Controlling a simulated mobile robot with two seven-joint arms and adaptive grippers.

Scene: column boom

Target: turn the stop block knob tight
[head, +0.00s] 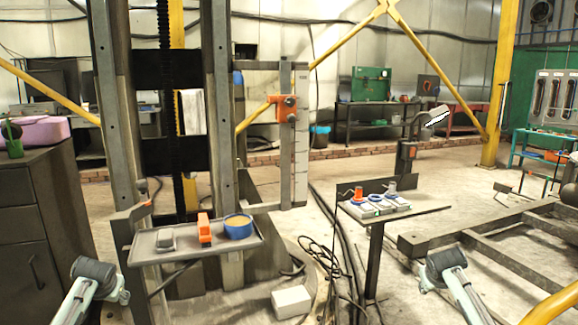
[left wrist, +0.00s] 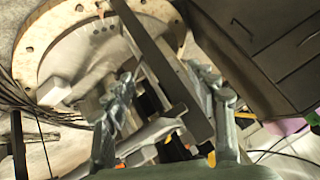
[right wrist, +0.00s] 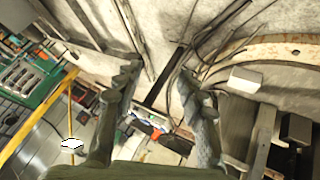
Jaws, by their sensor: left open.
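An orange stop block (head: 284,109) is clamped on an upright rail beside a white scale strip, right of the column. A dark knob (head: 291,101) shows on its face, with a second dark round part just below it. I cannot tell how tight the knob is. My left gripper (left wrist: 165,78) is open and empty in the left wrist view, with the column base and tray below it. My right gripper (right wrist: 160,77) is open and empty in the right wrist view. Both grippers are well away from the stop block.
A small stand (head: 425,213) on the right carries several small parts. A white box (head: 291,301) and cables lie on the floor. A dark cabinet (head: 40,225) stands left.

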